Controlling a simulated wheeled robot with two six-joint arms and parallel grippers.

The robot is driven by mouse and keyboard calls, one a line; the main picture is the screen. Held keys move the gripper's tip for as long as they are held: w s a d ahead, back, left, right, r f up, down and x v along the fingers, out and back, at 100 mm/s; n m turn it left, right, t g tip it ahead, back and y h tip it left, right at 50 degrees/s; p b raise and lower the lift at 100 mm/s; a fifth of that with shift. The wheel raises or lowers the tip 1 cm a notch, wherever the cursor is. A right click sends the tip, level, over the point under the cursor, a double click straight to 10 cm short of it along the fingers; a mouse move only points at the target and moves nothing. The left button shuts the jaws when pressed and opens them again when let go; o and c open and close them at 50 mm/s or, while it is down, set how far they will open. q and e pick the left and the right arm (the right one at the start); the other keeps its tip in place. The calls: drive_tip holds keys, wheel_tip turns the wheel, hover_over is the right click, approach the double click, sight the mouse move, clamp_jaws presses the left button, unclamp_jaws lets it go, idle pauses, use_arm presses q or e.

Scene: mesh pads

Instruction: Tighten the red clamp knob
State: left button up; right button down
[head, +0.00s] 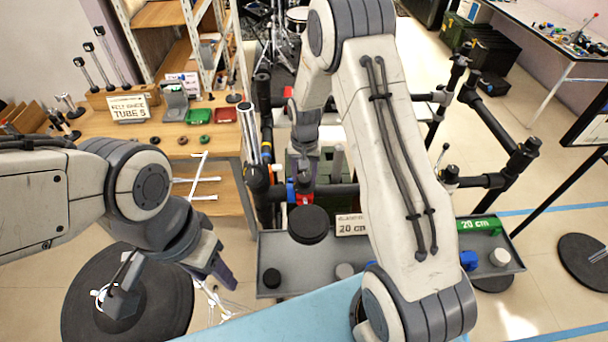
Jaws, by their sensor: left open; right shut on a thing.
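A red clamp (304,199) sits on a black tube of the frame, beside a blue clamp part (291,193). Its knob cannot be made out clearly. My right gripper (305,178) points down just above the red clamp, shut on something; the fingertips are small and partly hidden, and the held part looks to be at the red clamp. My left gripper (172,285) is open and empty at the lower left, well apart from the frame.
A black tube frame (490,115) stands behind my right arm. A grey tray (440,260) with 20 cm signs lies in front. A black round disc (308,224) is below the clamp. A wooden bench (200,135) is at left; a round black base (75,300) lies below my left gripper.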

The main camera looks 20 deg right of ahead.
sight(304, 178)
drive_tip(key=shift+w+r, duration=0.1)
drive_tip(key=shift+c, duration=1.5)
unclamp_jaws()
wheel_tip(304, 178, up, 10)
drive_tip(key=b, duration=0.2)
drive_tip(key=shift+s+r, duration=0.2)
drive_tip(key=shift+a, duration=0.1)
